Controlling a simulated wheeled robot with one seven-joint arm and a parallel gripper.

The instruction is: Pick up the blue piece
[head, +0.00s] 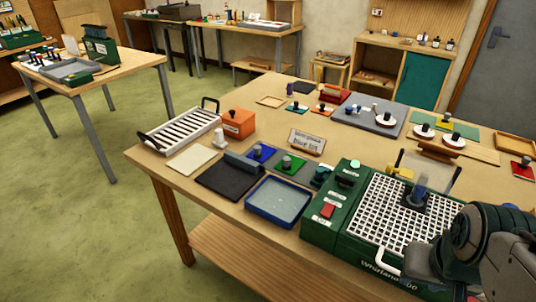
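A blue piece (256,151), a small flat square with a dark knob on top, lies near the middle of the table. It sits just behind a dark mat (232,183) and left of a green piece (295,168) with a similar knob. My arm comes in at the lower right, beside the green grinder, and my gripper (420,262) seems to be at its left end. It is well to the right of the blue piece and apart from it. The fingers cannot be made out, so their opening is unclear.
The green grinder (322,228) with a white grid top stands between my arm and the blue piece. A blue-rimmed tray (272,219) lies in front of the pieces. A white slotted rack (180,130), an orange box (239,124) and a small lettered sign (306,141) stand nearby.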

